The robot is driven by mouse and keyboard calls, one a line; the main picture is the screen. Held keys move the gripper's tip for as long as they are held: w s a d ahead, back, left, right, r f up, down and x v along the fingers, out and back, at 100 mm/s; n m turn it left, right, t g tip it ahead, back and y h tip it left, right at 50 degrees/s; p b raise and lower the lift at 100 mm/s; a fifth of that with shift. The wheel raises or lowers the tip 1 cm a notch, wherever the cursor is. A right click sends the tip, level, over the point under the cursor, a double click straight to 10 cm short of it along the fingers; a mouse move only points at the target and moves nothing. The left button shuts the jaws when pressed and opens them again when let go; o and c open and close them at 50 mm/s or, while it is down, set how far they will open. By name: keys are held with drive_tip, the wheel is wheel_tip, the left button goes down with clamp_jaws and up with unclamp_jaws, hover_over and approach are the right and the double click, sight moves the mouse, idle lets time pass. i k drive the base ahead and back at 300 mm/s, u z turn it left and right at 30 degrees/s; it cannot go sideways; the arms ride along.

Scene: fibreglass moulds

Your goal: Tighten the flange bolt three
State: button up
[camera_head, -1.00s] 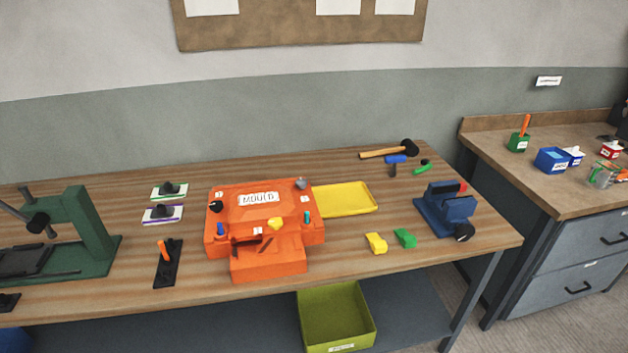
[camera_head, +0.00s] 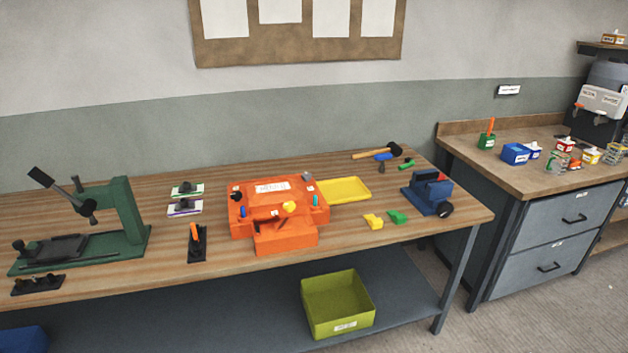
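The orange mould (camera_head: 285,236) sits in the middle of the wooden workbench, with a white label on top. Several small fittings stand around its flange: a black one (camera_head: 237,196), a blue one (camera_head: 243,212), a grey one (camera_head: 308,177), a teal one (camera_head: 316,200) and a yellow one (camera_head: 289,206). I cannot tell which of them is flange bolt three; any numbers are too small to read. A tool with an orange handle (camera_head: 194,233) stands in a black holder left of the mould. My gripper is not in view.
A green press (camera_head: 128,215) stands at the left. A yellow tray (camera_head: 345,189), a hammer (camera_head: 375,152), a blue vise (camera_head: 428,197) and yellow and green blocks (camera_head: 373,221) lie right of the mould. A green bin (camera_head: 338,303) is on the lower shelf. A side counter (camera_head: 480,165) stands at the right.

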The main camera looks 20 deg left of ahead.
sight(305, 175)
drive_tip(key=z, duration=0.1)
drive_tip(key=k, duration=0.9)
drive_tip(key=u, duration=0.85)
drive_tip(key=i, duration=1.3)
